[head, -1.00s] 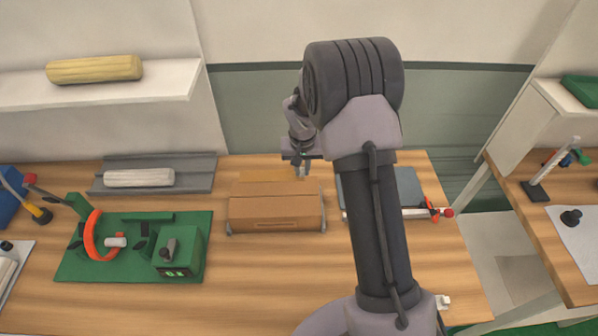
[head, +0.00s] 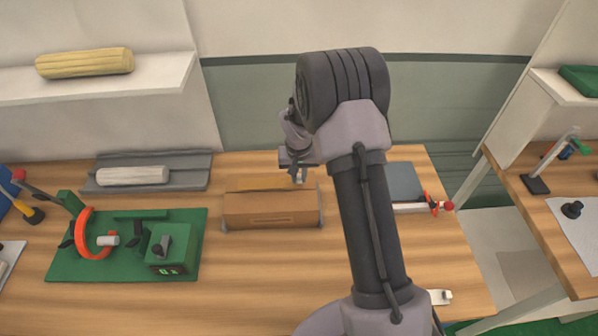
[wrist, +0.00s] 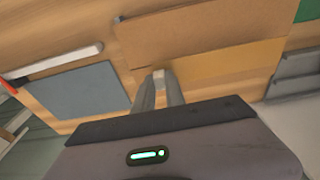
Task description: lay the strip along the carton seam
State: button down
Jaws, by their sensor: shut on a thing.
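The brown carton (head: 272,210) lies on the wooden table in front of me; its top also shows in the wrist view (wrist: 200,30). A yellowish-tan band (wrist: 235,62) runs along its far side in the wrist view; I cannot tell whether it is a flap or a separate piece. My gripper (head: 300,178) is at the carton's far right edge, pointing down. In the wrist view its fingers (wrist: 160,76) are shut on a small pale piece, apparently the strip. Most of that piece is hidden. I cannot tell whether it touches the carton.
A green board (head: 120,262) with an orange ring and a green device is at left. A grey tray (head: 200,170) holds a white roll. A blue-grey pad (head: 402,180) and a red-ended tool (head: 437,206) lie at right.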

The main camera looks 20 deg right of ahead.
aim_at(299, 183)
jog(key=shift+f+b, duration=0.5)
jog(key=shift+f, duration=0.9)
jog(key=shift+f+b, duration=0.7)
jog(key=c, duration=1.3)
grip_release()
jog(key=shift+r, duration=0.15)
jog(key=r+p, duration=0.1)
jog(key=r, duration=0.4)
jog(key=s+r+p, duration=0.1)
jog(key=r, duration=0.5)
jog(key=s+a+r+p, duration=0.1)
jog(key=r, duration=0.5)
jog(key=shift+s, duration=0.25)
